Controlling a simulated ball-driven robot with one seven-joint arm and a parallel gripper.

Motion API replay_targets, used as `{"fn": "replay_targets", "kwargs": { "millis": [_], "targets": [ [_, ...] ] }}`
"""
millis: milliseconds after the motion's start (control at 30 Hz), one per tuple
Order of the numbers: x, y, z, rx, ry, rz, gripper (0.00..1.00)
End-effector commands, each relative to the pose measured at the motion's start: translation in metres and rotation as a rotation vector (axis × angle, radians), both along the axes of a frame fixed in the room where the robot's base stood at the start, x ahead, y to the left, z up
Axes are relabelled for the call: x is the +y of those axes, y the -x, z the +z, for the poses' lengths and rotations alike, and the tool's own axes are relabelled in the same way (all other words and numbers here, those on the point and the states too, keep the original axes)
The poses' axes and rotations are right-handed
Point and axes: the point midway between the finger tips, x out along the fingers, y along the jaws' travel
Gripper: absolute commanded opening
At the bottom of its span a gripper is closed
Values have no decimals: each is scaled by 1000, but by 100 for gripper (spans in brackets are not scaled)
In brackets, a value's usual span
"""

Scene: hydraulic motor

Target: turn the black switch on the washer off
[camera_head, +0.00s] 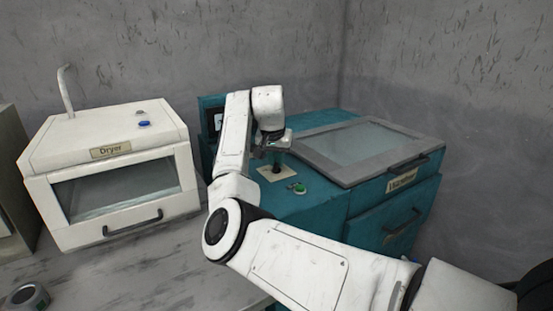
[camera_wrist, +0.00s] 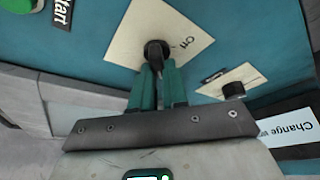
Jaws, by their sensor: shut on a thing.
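The teal washer (camera_head: 312,205) stands right of centre in the head view. Its black switch (camera_wrist: 157,52) is round and sits on a cream plate (camera_wrist: 125,42) in the wrist view; the plate also shows in the head view (camera_head: 264,173). Lettering beside the switch is upside down and only partly readable. My gripper (camera_wrist: 158,68) points at the switch from below in the wrist view, its two narrow teal fingers shut on it. In the head view my gripper (camera_head: 277,163) is over the plate. The fingertips hide part of the switch, and I cannot tell its setting.
A green button (camera_head: 298,188) with a "Start" label (camera_wrist: 62,12) is close by. A smaller black knob (camera_wrist: 234,90) sits near a "Change" label (camera_wrist: 296,128). The washer's glass lid (camera_head: 365,145) is right of my gripper. A white dryer (camera_head: 110,160) stands left.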

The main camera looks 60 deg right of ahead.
Motion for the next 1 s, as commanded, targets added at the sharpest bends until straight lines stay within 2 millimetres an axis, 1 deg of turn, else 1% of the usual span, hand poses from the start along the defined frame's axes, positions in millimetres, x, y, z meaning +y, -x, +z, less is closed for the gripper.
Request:
{"fn": "replay_targets", "kwargs": {
  "millis": [167,367,1000],
  "targets": [
    [0,0,4,1,0,49,0],
    [0,1,7,2,-1,175,0],
    [1,-1,6,2,-3,773,0]
  ]
}}
